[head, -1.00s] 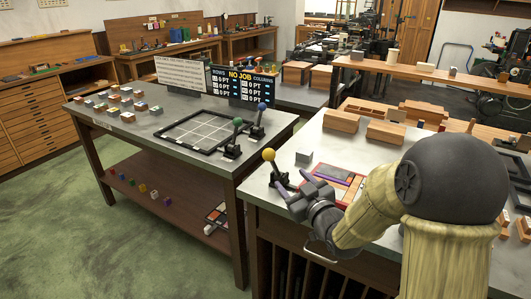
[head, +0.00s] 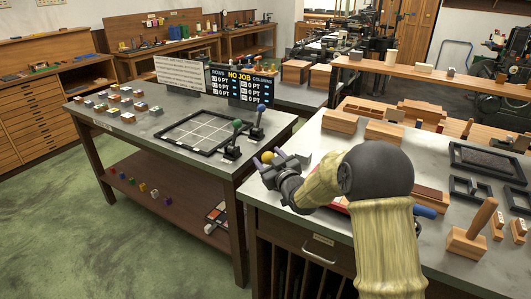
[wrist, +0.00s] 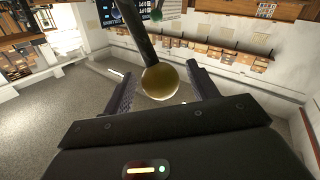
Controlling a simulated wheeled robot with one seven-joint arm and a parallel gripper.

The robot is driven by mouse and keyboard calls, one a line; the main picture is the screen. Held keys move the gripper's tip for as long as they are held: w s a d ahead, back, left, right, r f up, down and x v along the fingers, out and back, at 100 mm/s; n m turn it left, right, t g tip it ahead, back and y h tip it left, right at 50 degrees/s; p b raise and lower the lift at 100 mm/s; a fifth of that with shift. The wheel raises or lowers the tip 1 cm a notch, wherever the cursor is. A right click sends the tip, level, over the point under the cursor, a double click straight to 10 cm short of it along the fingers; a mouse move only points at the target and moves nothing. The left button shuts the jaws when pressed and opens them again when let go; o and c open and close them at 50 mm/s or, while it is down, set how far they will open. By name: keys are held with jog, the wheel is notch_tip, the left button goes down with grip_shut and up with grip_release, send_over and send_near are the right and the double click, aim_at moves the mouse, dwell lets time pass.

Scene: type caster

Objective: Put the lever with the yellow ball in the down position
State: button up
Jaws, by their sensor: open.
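The lever's yellow ball (head: 267,157) shows just above my gripper (head: 272,166) in the head view, at the left edge of the right-hand table. Most of its shaft and its base are hidden behind my gripper there. In the wrist view the yellow ball (wrist: 161,82) sits between the two open fingers of my gripper (wrist: 160,88), with a gap on each side. Its dark shaft (wrist: 132,30) runs up and to the left from the ball in that view. My gripper is open and does not hold the ball.
A green-ball lever (head: 236,126) and a blue-ball lever (head: 260,110) stand on the neighbouring table, beside a black grid frame (head: 200,134). A scoreboard (head: 240,82) stands behind them. Wooden blocks (head: 340,121) and a wooden-handled stamp (head: 474,235) are on the right-hand table.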

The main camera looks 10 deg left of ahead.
jog(key=shift+x, duration=1.3)
grip_shut()
jog(key=shift+a+r+p, duration=0.1)
jog(key=shift+p, duration=0.2)
